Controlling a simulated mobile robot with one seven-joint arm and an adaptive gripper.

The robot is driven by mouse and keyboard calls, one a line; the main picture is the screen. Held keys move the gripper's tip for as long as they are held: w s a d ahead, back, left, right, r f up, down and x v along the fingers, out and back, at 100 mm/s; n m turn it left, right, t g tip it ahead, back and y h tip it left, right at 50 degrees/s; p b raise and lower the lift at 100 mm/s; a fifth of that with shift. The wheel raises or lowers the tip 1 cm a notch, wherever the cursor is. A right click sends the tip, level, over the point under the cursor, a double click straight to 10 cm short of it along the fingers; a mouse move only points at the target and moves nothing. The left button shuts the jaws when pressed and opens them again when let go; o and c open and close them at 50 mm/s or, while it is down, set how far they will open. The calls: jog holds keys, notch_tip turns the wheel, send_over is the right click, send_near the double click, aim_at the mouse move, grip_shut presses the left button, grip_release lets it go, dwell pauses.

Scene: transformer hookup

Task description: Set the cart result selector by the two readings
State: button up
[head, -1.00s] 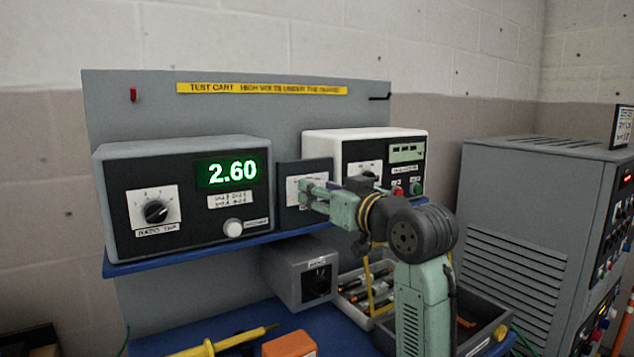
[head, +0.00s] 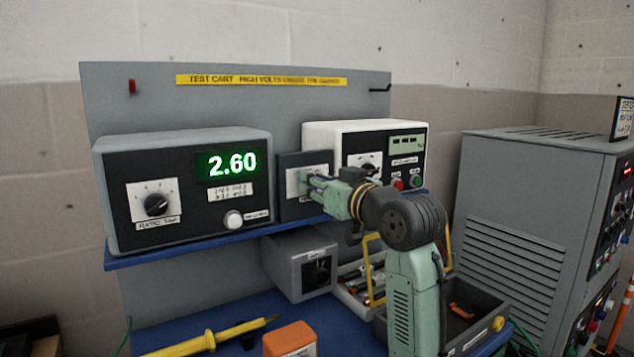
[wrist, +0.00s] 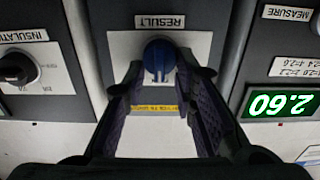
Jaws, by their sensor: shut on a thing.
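The result selector panel (head: 291,207) stands between the two meters on the cart shelf. In the wrist view, which is upside down, its blue knob (wrist: 159,56) sits on a white plate under the RESULT label (wrist: 160,21). My gripper (wrist: 160,70) is shut on this knob, one finger on each side; the fingers hide the pointer setting. In the head view my gripper (head: 308,184) covers the knob. The ratio meter (head: 180,190) shows 2.60 in green, also visible in the wrist view (wrist: 280,104). The insulation tester (head: 345,134) has a small display (head: 406,142) I cannot read.
The insulation dial (wrist: 18,68) is close beside the selector. Below the shelf are a grey box (head: 300,265), a tray with leads and a yellow-handled probe (head: 210,340). An orange block (head: 290,340) lies in front. A grey cabinet (head: 520,220) stands right.

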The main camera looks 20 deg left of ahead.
grip_shut()
jog(key=shift+n, duration=0.3)
jog(key=n+b, duration=0.1)
jog(key=n, duration=0.1)
jog(key=n+b, duration=0.1)
jog(key=n, duration=0.2)
jog(key=n+b, duration=0.2)
jog(key=n, duration=0.1)
jog(key=shift+s+a+f, duration=0.1)
jog(key=shift+s+a, duration=0.15)
jog(key=shift+s, duration=0.05)
jog(key=shift+n, duration=0.3)
jog(key=o, duration=0.9)
grip_release()
jog(key=shift+s+d, duration=0.1)
